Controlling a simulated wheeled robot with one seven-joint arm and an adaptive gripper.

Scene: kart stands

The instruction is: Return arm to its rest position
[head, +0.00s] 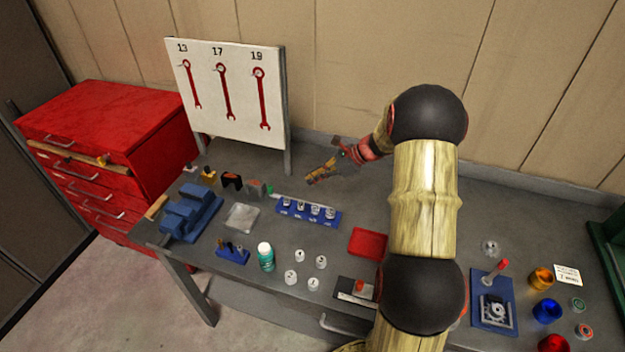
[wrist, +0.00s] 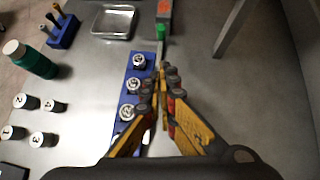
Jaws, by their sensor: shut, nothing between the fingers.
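My arm reaches up and over the grey workbench (head: 345,205) from the lower right of the head view. My gripper (head: 312,181) is at the far side of the bench, left of my arm and near the wall. In the wrist view my gripper (wrist: 162,72) has its yellow-and-black fingers brought together at the tips. Nothing is held between them. In the wrist view the fingers overlap the blue socket rail (wrist: 131,93); the height above the bench is hard to tell.
A wrench board (head: 228,90) stands at the back left beside a red tool cabinet (head: 110,135). A board leg (wrist: 232,28) rises near my gripper.

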